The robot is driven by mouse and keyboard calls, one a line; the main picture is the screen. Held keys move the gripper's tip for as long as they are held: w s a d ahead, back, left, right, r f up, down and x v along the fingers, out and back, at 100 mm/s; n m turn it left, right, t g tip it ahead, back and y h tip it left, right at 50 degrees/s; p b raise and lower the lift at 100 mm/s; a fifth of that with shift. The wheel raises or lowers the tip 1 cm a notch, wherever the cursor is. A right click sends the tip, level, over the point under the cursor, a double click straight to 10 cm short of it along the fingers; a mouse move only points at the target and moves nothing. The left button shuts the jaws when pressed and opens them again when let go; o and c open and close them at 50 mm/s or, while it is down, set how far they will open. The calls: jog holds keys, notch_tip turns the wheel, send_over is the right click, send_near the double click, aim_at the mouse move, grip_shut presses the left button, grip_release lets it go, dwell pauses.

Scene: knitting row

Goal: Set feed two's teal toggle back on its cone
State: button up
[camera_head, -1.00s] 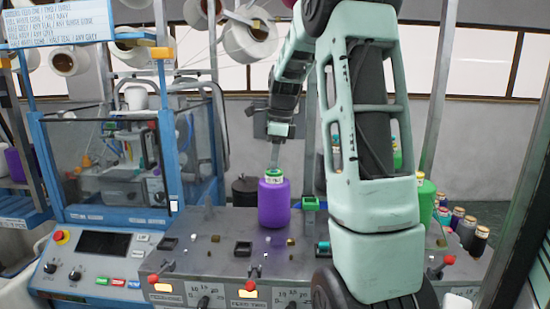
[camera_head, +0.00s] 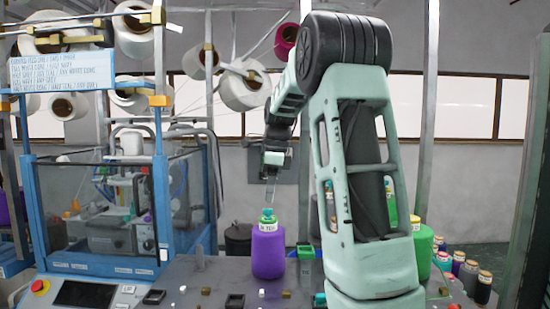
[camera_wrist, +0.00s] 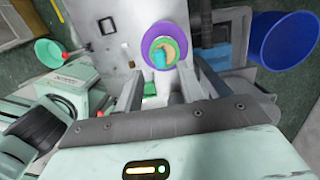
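A purple cone (camera_head: 268,252) stands upright on the grey bench with a green top (camera_head: 268,220). The small teal toggle (camera_head: 267,212) sits at the centre of that top. In the wrist view the purple cone (camera_wrist: 149,37) is seen from above, with the teal toggle (camera_wrist: 160,59) inside the green ring. My gripper (camera_head: 269,203) hangs just above the toggle, with a small gap visible. In the wrist view the fingers of my gripper (camera_wrist: 162,92) stand apart with nothing between them.
A green cone (camera_head: 423,252) stands right, partly behind my arm. A small green holder (camera_head: 305,252) is beside the purple cone. Several small spools (camera_head: 470,272) stand at the right. A blue-framed clear enclosure (camera_head: 105,205) stands left. Small blocks and sockets lie on the bench front.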

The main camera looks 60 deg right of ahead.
notch_tip(320, 180, up, 13)
jog(key=s+b, duration=0.1)
jog(key=shift+s+d+f, duration=0.15)
jog(key=shift+d+f, duration=0.05)
jog(key=shift+d, duration=0.2)
jog(key=w+a+f+n+b, duration=0.2)
jog(key=w+a+f+n, duration=0.2)
jog(key=a+f+n, duration=0.4)
jog(key=w+a+f+n+b, duration=0.25)
jog(key=w+a+f, duration=0.2)
jog(key=a, duration=0.65)
jog(key=s+a+f+n+b, duration=0.2)
jog(key=a+f+n, duration=0.75)
jog(key=a, duration=0.55)
jog(key=s+a+f+n+b, duration=0.2)
jog(key=s+a+f+n, duration=0.5)
jog(key=s+f+n, duration=0.2)
jog(key=s+a+f+n+g+b, duration=0.1)
jog(key=s+a+f+n+b, duration=0.1)
jog(key=s+a+f+n, duration=0.6)
jog(key=s+f, duration=0.2)
jog(key=s, duration=0.2)
jog(key=shift+s+a+f+n, duration=0.2)
jog(key=shift+s+n, duration=0.1)
jog(key=shift+n, duration=0.1)
